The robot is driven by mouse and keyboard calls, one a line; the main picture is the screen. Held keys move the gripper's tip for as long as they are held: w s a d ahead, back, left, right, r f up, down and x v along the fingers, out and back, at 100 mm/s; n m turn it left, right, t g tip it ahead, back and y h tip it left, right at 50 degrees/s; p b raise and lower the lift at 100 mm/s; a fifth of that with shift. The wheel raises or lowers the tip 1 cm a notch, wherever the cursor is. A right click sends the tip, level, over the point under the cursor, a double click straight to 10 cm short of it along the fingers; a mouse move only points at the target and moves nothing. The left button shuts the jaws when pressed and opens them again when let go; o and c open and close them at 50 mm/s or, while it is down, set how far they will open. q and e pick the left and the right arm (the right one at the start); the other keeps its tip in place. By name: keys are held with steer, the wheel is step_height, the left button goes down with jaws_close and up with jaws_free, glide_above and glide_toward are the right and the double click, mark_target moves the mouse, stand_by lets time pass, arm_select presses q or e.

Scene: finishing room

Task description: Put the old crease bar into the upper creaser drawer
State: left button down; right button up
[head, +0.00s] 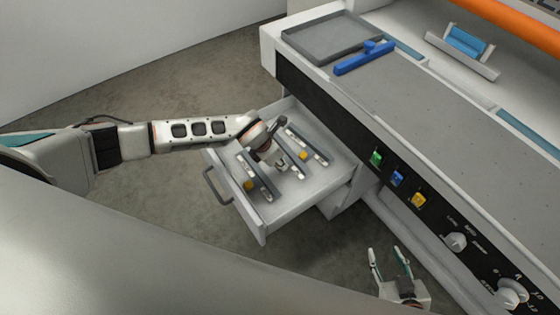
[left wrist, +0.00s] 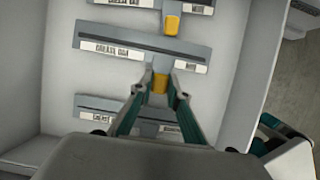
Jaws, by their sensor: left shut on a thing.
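The creaser drawer (head: 279,218) stands pulled out under the machine, and three grey crease bars with pale labels lie in or just above it. In the left wrist view my left gripper (left wrist: 159,88) is shut on the yellow tab of the middle crease bar (left wrist: 140,45). In the head view this gripper (head: 281,166) is inside the drawer's outline and partly covers that bar. One bar (head: 258,172) lies to its left and another (head: 309,146) to its right. I cannot read which is old, or tell whether the held bar touches the floor. My right gripper (head: 385,250) is open and empty.
The drawer handle (head: 216,187) faces left. On the machine top are a grey tray (head: 330,38) and a blue tool (head: 364,58). Coloured switches (head: 397,178) and knobs (head: 456,241) line the front panel. The floor left of the drawer is clear.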

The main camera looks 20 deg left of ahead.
arm_select(q)
steer(key=shift+f, duration=0.3)
steer(key=shift+f, duration=0.2)
steer(key=c, duration=1.9)
jaws_free()
